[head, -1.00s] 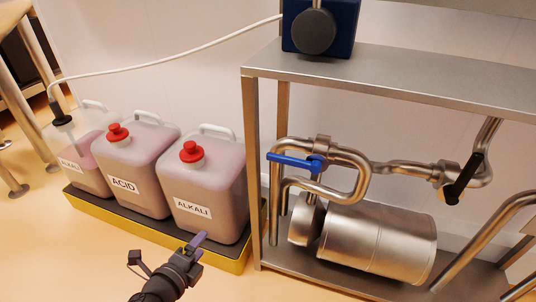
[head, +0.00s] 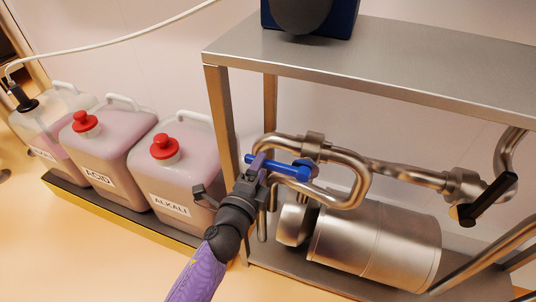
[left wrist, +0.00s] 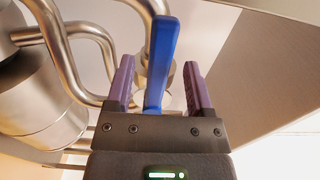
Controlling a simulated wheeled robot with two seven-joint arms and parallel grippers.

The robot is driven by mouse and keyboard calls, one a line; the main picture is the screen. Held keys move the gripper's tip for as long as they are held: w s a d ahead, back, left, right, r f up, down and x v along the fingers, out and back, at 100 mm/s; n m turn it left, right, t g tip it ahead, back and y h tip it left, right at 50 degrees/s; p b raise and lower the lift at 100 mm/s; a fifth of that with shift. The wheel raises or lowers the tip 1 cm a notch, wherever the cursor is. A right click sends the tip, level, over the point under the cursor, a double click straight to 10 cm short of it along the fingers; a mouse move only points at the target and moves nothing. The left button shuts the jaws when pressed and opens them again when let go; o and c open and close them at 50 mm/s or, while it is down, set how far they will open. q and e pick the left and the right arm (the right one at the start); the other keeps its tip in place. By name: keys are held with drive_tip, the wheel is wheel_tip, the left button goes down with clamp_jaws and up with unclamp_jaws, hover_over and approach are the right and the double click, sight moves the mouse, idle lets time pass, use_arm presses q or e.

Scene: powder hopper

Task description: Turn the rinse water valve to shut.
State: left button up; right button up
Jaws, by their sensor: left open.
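A valve with a blue lever handle (head: 292,171) sits on the steel pipework under the shelf. The lever lies roughly level and points left in the head view. My left gripper (head: 257,165) is at the lever's free end, partly covering it. In the left wrist view, the blue lever (left wrist: 158,70) stands between the two purple fingers of my left gripper (left wrist: 159,66), with a gap on each side. The gripper is open. A second valve with a black handle (head: 487,198) is on the pipe farther right. I see no label on either valve.
A steel frame with a shelf (head: 380,70) stands over the pipes, its front post (head: 222,125) close to my left gripper. A steel cylinder (head: 375,245) lies below. Canisters labelled ACID (head: 105,150) and ALKALI (head: 175,180) stand on the left in a tray.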

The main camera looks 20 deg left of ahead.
use_arm(q)
drive_tip(key=w+b, duration=0.1)
drive_tip(key=w, duration=0.3)
drive_tip(key=shift+w, duration=0.15)
drive_tip(key=shift+c, duration=0.3)
clamp_jaws()
idle(1.0)
